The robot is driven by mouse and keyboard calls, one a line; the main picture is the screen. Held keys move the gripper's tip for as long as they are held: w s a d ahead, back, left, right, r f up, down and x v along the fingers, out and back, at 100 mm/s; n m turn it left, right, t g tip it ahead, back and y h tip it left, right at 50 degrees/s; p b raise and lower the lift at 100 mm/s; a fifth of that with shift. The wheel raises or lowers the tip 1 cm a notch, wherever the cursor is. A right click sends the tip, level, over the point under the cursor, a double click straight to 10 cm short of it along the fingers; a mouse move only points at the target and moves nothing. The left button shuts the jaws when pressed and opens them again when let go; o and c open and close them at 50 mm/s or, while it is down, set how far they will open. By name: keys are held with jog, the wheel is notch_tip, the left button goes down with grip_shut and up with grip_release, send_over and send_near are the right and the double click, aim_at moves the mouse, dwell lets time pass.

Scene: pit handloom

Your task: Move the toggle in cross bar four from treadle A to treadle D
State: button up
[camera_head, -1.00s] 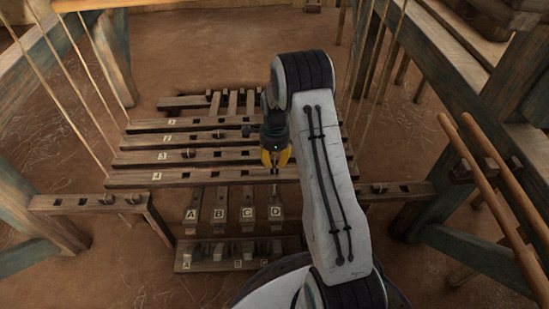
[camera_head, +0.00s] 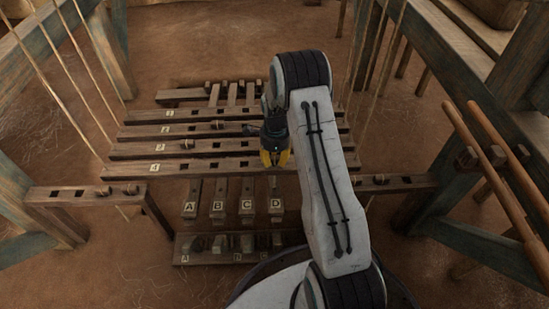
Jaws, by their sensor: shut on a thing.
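Cross bar four (camera_head: 120,172), a slotted wooden beam labelled 4, is the nearest of the stacked bars. My gripper (camera_head: 273,160), with yellow fingers, is over the right part of this bar, above treadle D (camera_head: 276,193). It is shut on a thin dark toggle that shows only slightly under the fingertips. I cannot tell whether the toggle is in a slot of the bar. Treadle A (camera_head: 192,192) is at the left of the treadle row, with B and C between it and D. My arm hides the right end of the bar.
Bars three (camera_head: 130,152) and two (camera_head: 140,133) lie behind, each with a small peg. Slotted side rails stand at left (camera_head: 70,196) and right (camera_head: 408,183), with pegs in them. Cords hang on both sides. A block rack (camera_head: 200,258) sits in front of the treadles.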

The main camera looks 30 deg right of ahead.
dwell(0.3)
jog(key=o, duration=1)
jog(key=r, duration=1.2)
jog(key=shift+s+a+r, duration=0.1)
jog(key=shift+s, duration=0.15)
